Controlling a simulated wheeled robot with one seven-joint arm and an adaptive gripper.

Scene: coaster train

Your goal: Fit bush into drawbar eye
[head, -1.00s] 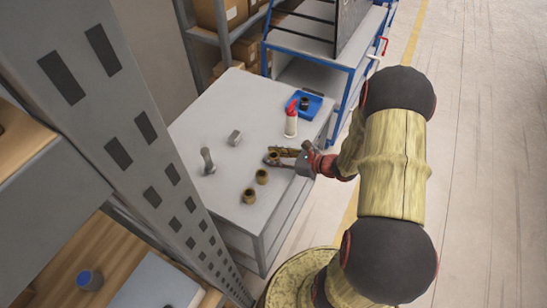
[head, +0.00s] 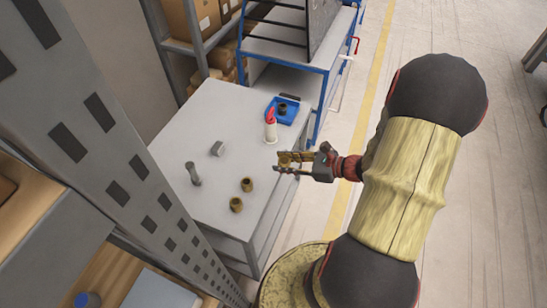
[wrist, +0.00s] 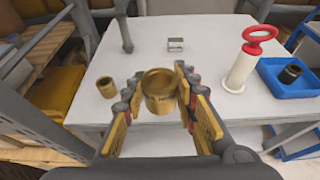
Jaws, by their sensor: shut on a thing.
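My gripper (head: 282,165) is shut on a brass-coloured bush, a short hollow cylinder. In the wrist view the held bush (wrist: 160,98) sits upright between the two fingers (wrist: 157,86), its open end up. The gripper is near the right edge of the grey table (head: 215,110). Two similar bushes, a farther one (head: 246,184) and a nearer one (head: 236,205), stand on the table; one also shows in the wrist view (wrist: 106,88). A grey upright metal piece (head: 193,174) stands to their left; I cannot tell whether it is the drawbar eye.
A white cylinder with a red handle (head: 271,131) stands beside a blue tray (head: 291,117) holding a dark ring (head: 283,107). A perforated rack post (head: 120,150) is at left; a blue-framed cart (head: 290,60) stands behind.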

